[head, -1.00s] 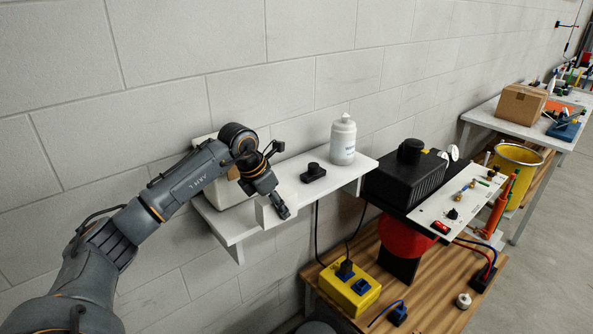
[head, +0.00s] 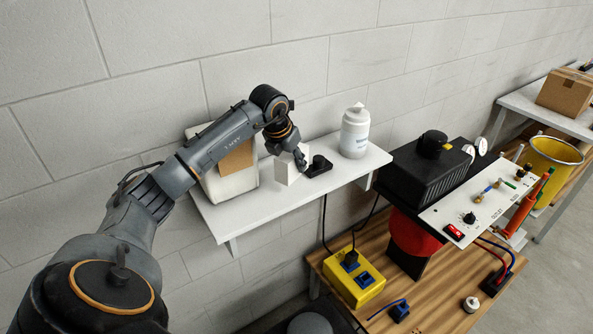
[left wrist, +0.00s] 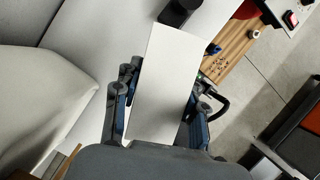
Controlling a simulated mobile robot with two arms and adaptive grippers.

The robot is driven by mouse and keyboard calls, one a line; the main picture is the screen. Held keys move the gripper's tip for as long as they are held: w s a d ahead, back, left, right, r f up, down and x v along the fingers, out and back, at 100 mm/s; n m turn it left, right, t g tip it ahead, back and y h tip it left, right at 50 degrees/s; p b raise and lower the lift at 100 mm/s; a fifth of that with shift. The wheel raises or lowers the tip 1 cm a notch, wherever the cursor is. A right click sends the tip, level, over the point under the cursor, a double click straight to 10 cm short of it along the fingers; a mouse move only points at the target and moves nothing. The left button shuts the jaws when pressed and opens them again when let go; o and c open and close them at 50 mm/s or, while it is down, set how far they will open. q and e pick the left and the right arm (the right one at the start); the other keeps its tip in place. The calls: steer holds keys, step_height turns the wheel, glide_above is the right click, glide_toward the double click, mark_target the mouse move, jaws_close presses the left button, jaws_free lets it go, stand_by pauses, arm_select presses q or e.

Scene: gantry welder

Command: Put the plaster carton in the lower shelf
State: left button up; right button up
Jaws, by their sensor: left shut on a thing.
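The plaster carton is a plain white box (head: 287,168). My left gripper (head: 296,160) is shut on it, over the white wall shelf (head: 330,172). In the left wrist view the carton (left wrist: 168,70) is between the two fingers, with a finger along each side. The carton is beside a black knob-like object (head: 318,166). I cannot tell whether its bottom touches the shelf. The gripper hides part of the carton in the head view. My right gripper is not in view.
A large white block with a tan patch (head: 222,180) stands on the shelf's left part, and a white bottle (head: 355,135) on its right. Bare shelf shows along the front. A black machine (head: 425,165) and a wooden bench with a yellow box (head: 352,285) are beyond and below.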

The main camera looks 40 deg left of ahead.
arm_select(q)
steer(key=f, duration=0.1)
steer(key=f+p, duration=0.1)
steer(key=shift+s+f, duration=0.2)
steer(key=shift+f, duration=0.2)
steer(key=x, duration=0.1)
steer(key=p+x, duration=0.1)
steer(key=x, duration=0.1)
steer(key=shift+s+d+f, duration=0.15)
steer(key=shift+s, duration=0.25)
steer(key=shift+f, duration=0.15)
steer(key=o, duration=0.9)
steer(key=shift+o, duration=1.2)
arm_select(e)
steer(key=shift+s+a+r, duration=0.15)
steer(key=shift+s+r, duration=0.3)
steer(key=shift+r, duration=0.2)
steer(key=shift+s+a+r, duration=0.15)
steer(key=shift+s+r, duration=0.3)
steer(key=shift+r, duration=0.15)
